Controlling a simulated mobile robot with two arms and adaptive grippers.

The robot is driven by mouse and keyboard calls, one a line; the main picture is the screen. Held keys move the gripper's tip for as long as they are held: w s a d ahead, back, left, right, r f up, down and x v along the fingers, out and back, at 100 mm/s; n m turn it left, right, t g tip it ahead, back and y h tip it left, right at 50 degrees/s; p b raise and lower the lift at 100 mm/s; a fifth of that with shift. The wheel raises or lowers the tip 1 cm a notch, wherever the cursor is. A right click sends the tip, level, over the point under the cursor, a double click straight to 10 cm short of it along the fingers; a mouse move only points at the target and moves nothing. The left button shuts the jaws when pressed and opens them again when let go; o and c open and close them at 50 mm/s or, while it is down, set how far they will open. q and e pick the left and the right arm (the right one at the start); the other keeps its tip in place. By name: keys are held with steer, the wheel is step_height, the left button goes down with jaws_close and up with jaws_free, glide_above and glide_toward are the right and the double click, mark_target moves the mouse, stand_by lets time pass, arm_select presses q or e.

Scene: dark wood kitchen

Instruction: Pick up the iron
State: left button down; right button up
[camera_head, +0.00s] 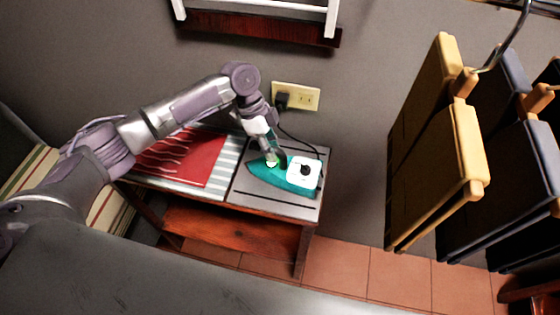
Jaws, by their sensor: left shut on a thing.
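A teal and white iron (299,179) is at the right end of a small wooden table, over its grey top panel (262,198). Its teal pointed end faces left and its white end with a dark round part faces right. My left gripper (276,160) reaches down from the back and is shut on the iron near its middle. The fingertips are small and partly hidden against the iron. I cannot tell whether the iron touches the panel. My right gripper is not in view.
A dark cord runs from the iron to a wall outlet (308,97). A red cloth (190,158) and a striped cloth (225,160) cover the table's left part. Folded yellow (440,165) and dark garments hang at the right. A white-railed shelf (265,22) is on the wall above.

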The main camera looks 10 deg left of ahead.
arm_select(q)
steer(key=shift+d+r, duration=0.1)
steer(key=shift+r, duration=0.15)
